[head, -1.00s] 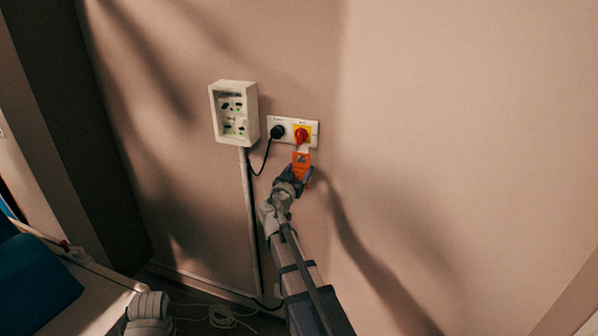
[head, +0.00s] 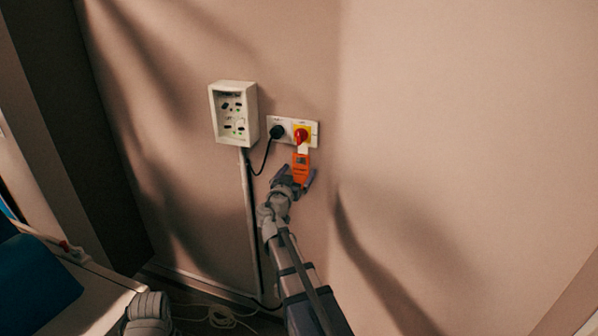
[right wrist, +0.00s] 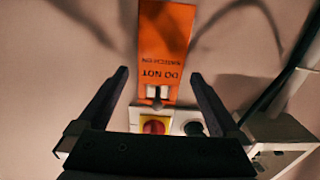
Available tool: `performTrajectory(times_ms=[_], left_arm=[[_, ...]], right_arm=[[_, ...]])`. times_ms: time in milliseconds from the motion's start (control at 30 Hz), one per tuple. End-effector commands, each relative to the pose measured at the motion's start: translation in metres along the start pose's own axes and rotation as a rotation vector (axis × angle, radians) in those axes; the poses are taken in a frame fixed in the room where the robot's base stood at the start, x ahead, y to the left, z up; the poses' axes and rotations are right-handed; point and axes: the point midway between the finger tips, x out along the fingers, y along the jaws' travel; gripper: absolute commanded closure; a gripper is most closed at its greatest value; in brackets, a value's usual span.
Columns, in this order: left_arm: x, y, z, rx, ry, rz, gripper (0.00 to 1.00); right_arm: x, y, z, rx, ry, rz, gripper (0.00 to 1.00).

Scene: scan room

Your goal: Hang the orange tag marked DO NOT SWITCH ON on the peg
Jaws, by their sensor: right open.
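The orange tag (head: 301,172) hangs upright against the wall, just below the red switch (head: 301,136) on its yellow plate. In the right wrist view the tag (right wrist: 164,45) appears upside down, with DO NOT readable. A small peg (right wrist: 157,101) shows at the tag's top end, against a white piece; the tag appears to hang on it. My right gripper (head: 296,179) is open around the lower part of the tag. In the right wrist view its fingers (right wrist: 158,77) stand apart on either side, with gaps to the tag.
A black plug (head: 277,132) with a cable sits left of the switch. A bed-like surface with a blue item (head: 38,280) is at lower left. The wall to the right is clear.

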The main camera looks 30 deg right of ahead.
Motion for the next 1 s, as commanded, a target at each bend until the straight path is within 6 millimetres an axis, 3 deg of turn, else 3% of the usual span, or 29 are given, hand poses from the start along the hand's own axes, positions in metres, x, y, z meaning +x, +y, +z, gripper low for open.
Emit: performTrajectory(times_ms=[100,300,500,867,1000], left_arm=[[0.000,0.000,0.000,0.000,0.000,0.000,1.00],[0.000,0.000,0.000,0.000,0.000,0.000,1.00],[0.000,0.000,0.000,0.000,0.000,0.000,1.00],[-0.002,0.000,0.000,0.000,0.000,0.000,1.00],[-0.015,-0.002,0.001,0.000,0.000,0.000,1.00]], right_arm=[[-0.025,0.002,0.000,0.000,0.000,-0.002,0.00],[-0.053,0.001,0.000,0.000,0.000,-0.002,0.00],[-0.065,0.001,0.000,0.000,0.000,0.000,0.00],[-0.067,0.000,0.000,-0.004,-0.008,0.002,0.00],[-0.088,-0.003,0.008,-0.052,-0.108,0.029,0.00]])
